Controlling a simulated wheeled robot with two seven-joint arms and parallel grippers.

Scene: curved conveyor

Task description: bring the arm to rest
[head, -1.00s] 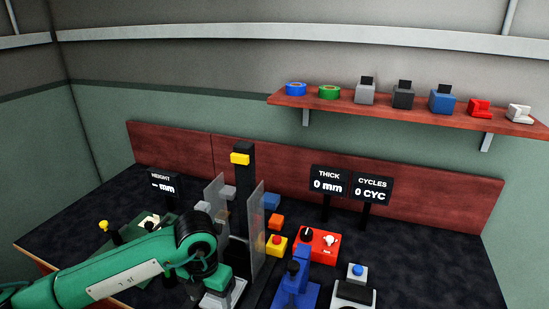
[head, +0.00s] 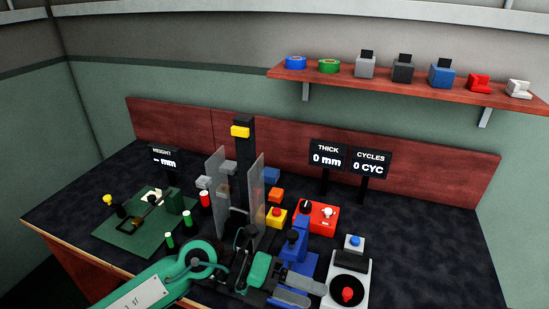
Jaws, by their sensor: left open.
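My left arm, green with black joints, comes in from the lower left over the front of the dark bench (head: 420,255). My left gripper (head: 314,295) is at the bottom centre, with two grey fingers pointing right and spread apart. It is open, with nothing visible between the fingers. The fingertips are beside the white-and-black device with a red knob (head: 347,294); I cannot tell whether they touch it. The blue device (head: 294,252) stands just behind the gripper, its lower part hidden by it. My right gripper is not in view.
A stand with clear panels (head: 257,190) and a yellow block rises behind my arm. A red box with knobs (head: 316,216) is nearby. A green plate with a lever (head: 135,225) and small cylinders lie left. The bench's right side is clear. A shelf (head: 400,90) hangs above.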

